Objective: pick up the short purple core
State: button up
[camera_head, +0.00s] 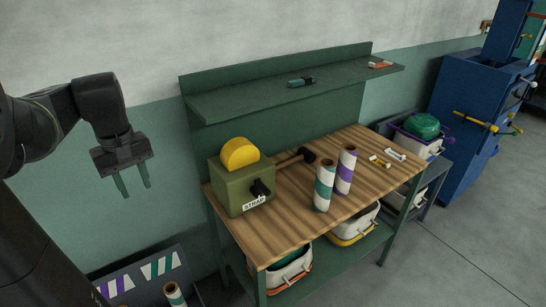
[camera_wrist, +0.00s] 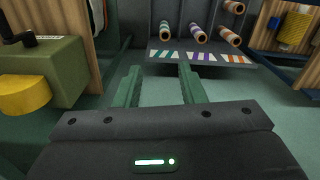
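A white core with purple spiral bands (camera_head: 346,170) stands upright on the wooden bench top (camera_head: 300,217), close to a teal-banded core (camera_head: 324,186) of similar height. Which purple core is the short one I cannot tell for certain. My gripper (camera_head: 136,188) hangs in the air left of the bench, apart from every core. In the wrist view its two green fingers (camera_wrist: 160,88) are apart with nothing between them.
A green strap box (camera_head: 241,184) with a yellow top stands at the bench's left end. A green shelf (camera_head: 290,85) overhangs the back. The rack's striped label panel (camera_wrist: 203,57) faces up. Floor at right is clear.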

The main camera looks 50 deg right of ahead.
aim_at(345, 170)
jog(key=k+l, duration=0.1)
jog(key=l, duration=0.35)
jog(key=k+l, duration=0.15)
jog(key=l, duration=0.35)
jog(key=k+l+z, duration=0.1)
jog(key=l, duration=0.35)
jog(key=k+l, duration=0.1)
jog(key=l, duration=0.35)
jog(key=k+l, duration=0.15)
jog(key=l, duration=0.35)
jog(key=k+l+z, duration=0.1)
jog(key=l, duration=0.35)
